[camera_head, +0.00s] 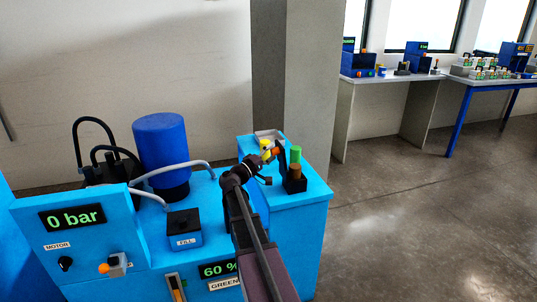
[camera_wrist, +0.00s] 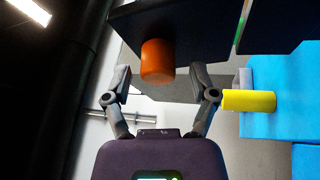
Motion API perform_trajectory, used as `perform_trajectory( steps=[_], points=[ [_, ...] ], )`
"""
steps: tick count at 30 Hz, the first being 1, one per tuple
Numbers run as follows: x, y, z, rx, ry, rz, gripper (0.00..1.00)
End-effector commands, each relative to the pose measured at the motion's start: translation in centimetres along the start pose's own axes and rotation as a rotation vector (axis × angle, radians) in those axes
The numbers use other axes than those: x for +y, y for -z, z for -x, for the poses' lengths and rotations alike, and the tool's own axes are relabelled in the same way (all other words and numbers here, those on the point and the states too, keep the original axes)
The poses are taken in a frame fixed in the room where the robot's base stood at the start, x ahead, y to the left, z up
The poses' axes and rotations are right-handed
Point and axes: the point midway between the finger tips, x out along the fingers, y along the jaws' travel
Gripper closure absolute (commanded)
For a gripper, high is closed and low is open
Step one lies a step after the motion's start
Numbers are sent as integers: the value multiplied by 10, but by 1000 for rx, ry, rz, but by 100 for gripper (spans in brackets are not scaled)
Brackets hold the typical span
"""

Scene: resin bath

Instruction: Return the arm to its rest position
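My arm reaches from the bottom of the head view to the far right part of the blue machine (camera_head: 310,215). My gripper (camera_head: 272,153) is there, beside a dark block. In the wrist view my gripper (camera_wrist: 162,76) is open, its two fingers wide apart with nothing held. An orange cylinder (camera_wrist: 158,62) projects from a dark block (camera_wrist: 200,30) between and just beyond the fingertips; I see gaps on both sides. A yellow cylinder (camera_wrist: 248,100) lies to the right, close to the right finger. In the head view the gripper partly hides this spot.
A green cylinder (camera_head: 295,154) stands beside the gripper on a dark holder (camera_head: 296,185). A grey tray (camera_head: 268,135) is behind. A blue tank (camera_head: 162,145), grey hose (camera_head: 185,165) and FILL box (camera_head: 185,228) are left. Open floor (camera_head: 420,230) lies right.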

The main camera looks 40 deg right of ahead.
Motion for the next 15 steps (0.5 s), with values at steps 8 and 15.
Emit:
perform_trajectory(
  steps=[8, 15],
  points=[
    [0, -1, 1, -2, 0, -1, 24],
    [0, -1, 1, -3, 1, -1, 24]
  ],
)
